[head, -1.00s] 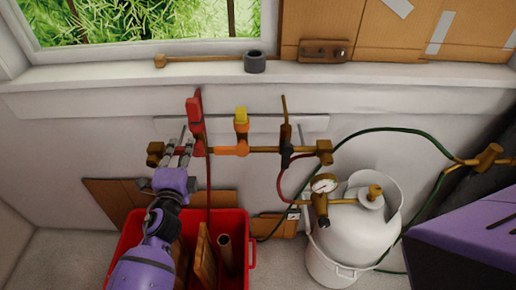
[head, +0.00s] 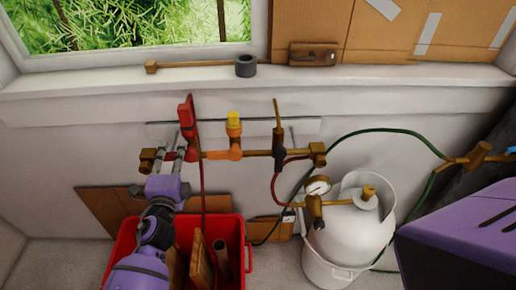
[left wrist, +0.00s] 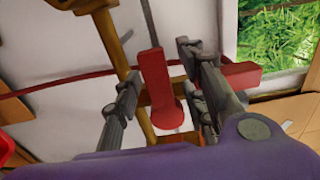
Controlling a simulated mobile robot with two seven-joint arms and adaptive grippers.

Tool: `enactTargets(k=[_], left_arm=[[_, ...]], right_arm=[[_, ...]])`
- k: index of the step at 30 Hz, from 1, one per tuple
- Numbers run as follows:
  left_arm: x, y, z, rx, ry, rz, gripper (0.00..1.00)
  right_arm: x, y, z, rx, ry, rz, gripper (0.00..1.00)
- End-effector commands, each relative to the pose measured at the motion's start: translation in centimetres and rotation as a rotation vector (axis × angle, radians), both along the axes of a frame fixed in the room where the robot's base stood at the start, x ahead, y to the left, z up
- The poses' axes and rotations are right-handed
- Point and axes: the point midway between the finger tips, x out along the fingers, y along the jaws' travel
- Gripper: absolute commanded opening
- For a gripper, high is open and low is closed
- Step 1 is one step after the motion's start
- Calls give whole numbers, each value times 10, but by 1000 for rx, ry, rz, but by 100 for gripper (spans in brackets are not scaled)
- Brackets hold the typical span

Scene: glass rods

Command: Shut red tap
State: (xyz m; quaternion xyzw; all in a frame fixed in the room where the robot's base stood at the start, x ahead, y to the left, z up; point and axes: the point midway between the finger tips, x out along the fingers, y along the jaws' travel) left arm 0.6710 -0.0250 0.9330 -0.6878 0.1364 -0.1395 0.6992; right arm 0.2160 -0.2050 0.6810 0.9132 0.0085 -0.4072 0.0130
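The red tap (head: 188,116) is on the brass pipe at the wall, at the left end of the row of taps, with a tall red part pointing up. My left gripper (head: 178,152) is just left of it in the head view, its two grey fingers apart. In the left wrist view a red bar of the tap (left wrist: 156,82) lies between the open fingers (left wrist: 160,105), with a gap on both sides. Another red piece (left wrist: 242,76) extends behind the right finger toward the window. Contact is not visible. My right gripper is not in view.
A yellow-orange tap (head: 234,124) and a black tap with brass lever (head: 278,135) share the pipe. A red crate (head: 240,232) stands below. A white gas bottle (head: 345,235) with gauge (head: 317,185) stands right. Green hose (head: 375,131) crosses the wall.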

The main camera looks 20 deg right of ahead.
Motion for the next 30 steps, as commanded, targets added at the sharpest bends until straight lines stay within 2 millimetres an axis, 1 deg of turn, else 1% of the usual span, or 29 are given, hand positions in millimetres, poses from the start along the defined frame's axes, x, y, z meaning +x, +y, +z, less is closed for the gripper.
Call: enactTargets(k=[2,5,12,15,18,23,30], left_arm=[[-6,3,-1,1,1,1,38],[-20,10,-1,3,1,0,38],[-69,29,-2,2,2,1,38],[-86,36,-1,1,2,1,38],[-98,42,-1,2,2,2,38],[-108,46,-1,3,1,1,38],[-109,46,0,2,0,1,38]], right_arm=[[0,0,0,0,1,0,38],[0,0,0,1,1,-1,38],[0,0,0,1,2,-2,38],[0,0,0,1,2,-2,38],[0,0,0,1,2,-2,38],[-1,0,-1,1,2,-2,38],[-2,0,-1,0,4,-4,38]])
